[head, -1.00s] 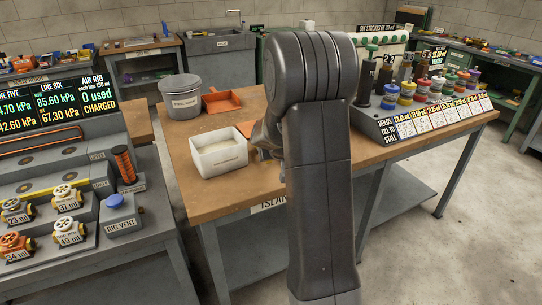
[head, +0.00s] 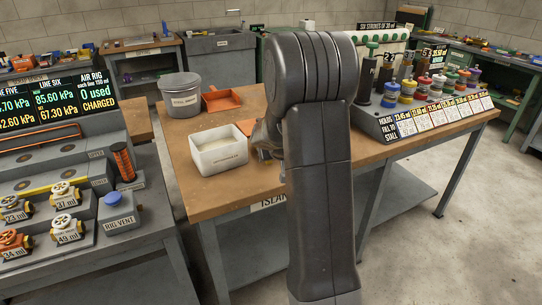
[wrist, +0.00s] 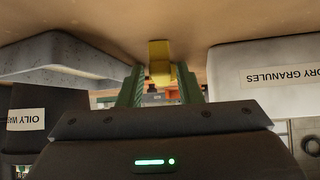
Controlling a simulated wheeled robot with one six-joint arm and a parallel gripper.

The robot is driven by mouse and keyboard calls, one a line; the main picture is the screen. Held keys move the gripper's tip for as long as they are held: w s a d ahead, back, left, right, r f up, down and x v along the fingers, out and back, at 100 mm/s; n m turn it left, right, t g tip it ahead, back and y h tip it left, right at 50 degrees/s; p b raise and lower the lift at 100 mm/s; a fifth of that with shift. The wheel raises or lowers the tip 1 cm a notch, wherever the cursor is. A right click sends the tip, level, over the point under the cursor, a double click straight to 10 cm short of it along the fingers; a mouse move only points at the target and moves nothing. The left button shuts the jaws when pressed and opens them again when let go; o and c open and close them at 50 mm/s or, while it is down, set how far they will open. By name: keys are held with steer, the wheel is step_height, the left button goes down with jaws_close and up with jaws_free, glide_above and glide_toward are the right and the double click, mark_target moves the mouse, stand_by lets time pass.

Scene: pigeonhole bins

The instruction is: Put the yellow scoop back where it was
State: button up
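The yellow scoop (wrist: 160,64) shows in the wrist view, between the tips of my gripper's green fingers (wrist: 160,80). The fingers lie close along both its sides and look shut on it. Brown tabletop fills the picture beyond it; I cannot tell whether the scoop touches the wood. In the head view my arm hides the scoop and most of my gripper, whose wrist part shows at the arm's left edge, just right of a white tub (head: 220,160) on the island table (head: 240,190). Where the scoop stood before is not shown.
In the wrist view, a white container labelled granules (wrist: 260,85) is close on the right and a grey tray (wrist: 55,60) close on the left. A bottle rack (head: 425,115) fills the table's right.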

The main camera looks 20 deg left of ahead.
stand_by(0.3)
steer(key=o, duration=0.6)
steer(key=shift+c, duration=0.2)
steer(key=shift+s+d+r, duration=0.1)
steer(key=shift+p+v, duration=0.45)
steer(key=shift+v, duration=2.9)
steer(key=shift+b+x, duration=0.45)
steer(key=shift+x, duration=2.85)
steer(key=shift+d, duration=0.1)
